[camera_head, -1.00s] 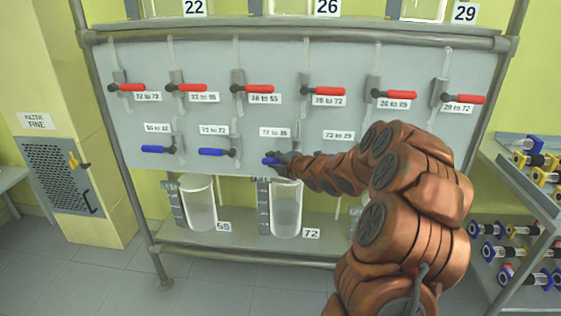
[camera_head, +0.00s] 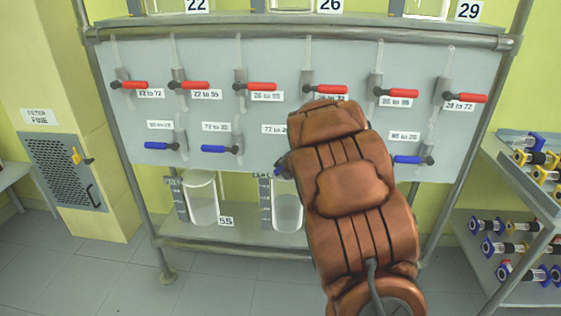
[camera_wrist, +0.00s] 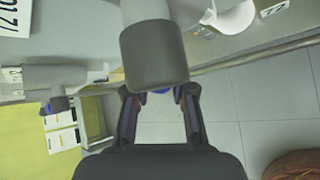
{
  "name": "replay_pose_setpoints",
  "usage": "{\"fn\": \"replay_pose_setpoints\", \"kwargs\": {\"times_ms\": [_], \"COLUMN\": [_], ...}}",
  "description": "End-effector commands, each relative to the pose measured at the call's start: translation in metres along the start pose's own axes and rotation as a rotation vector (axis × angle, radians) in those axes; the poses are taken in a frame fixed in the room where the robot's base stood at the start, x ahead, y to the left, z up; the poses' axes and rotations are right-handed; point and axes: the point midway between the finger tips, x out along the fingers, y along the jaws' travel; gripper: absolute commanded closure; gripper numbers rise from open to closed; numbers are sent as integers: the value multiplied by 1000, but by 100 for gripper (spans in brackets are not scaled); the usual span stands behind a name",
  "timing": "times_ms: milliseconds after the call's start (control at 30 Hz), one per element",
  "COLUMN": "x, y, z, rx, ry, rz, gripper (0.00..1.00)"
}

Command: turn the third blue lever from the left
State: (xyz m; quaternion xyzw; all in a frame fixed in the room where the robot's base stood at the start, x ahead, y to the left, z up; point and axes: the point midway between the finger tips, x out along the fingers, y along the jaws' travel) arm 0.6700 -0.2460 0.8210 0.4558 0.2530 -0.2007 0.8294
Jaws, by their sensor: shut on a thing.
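The third blue lever from the left (camera_head: 279,173) is on the lower row of the grey panel (camera_head: 255,60). Only a small blue bit shows beside my gripper (camera_head: 283,165) in the head view; my arm hides the rest. In the wrist view my gripper (camera_wrist: 159,100) has its two dark fingers on either side of a blue bit of the lever (camera_wrist: 160,92), shut on it. A large grey cylindrical valve part (camera_wrist: 155,55) hides most of the lever there. The first (camera_head: 160,146) and second (camera_head: 220,149) blue levers point left.
Red levers (camera_head: 262,86) line the upper row. A fifth blue lever (camera_head: 412,160) shows right of my arm, which covers the fourth place. Glass vessels (camera_head: 202,200) stand on the shelf below. A side rack (camera_head: 520,235) holds parts at right. The floor in front is clear.

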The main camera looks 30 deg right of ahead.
Motion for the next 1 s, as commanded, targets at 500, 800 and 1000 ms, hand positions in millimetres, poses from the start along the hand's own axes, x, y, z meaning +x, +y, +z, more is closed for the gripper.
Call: {"fn": "replay_pose_setpoints", "kwargs": {"times_ms": [500,800,1000], "x": [-4,-6,-6], "y": [-25,-37,-44], "z": [9,14,15], "rx": [-284,-406,-451], "ry": [-60,-87,-99], "rz": [-283,-407,-455], "gripper": [100,100,100]}}
